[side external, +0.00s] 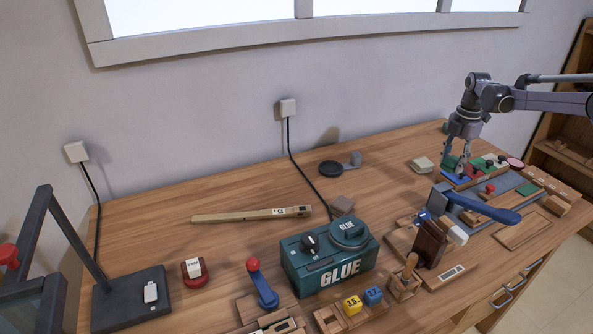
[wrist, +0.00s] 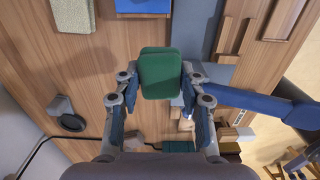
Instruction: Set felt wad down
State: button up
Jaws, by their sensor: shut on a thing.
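A green, rounded block that looks like the felt wad (wrist: 160,73) sits between the fingertips of my gripper (wrist: 159,80) in the wrist view. The fingers touch it from both sides. In the side external view my gripper (side external: 457,168) points down at the back right of the bench, beside a tray of coloured pieces. Green (side external: 449,162) shows by its fingertips there. In the wrist view wood and part of a grey-blue plate lie beneath the wad; I cannot tell how high it is above them.
A blue lever handle (side external: 487,211) reaches across the grey plate close to my gripper. A pale block (side external: 421,165) lies to its left. A black disc (side external: 331,168) and a green glue box (side external: 328,254) stand farther left. Bare wood (side external: 380,180) shows between the disc and the pale block.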

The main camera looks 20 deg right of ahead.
send_over(406, 188)
notch_tip(406, 188, down, 6)
jog(key=shift+f, duration=2.15)
jog(key=shift+f, duration=0.15)
jog(key=o, duration=0.8)
jog(key=shift+c, duration=0.2)
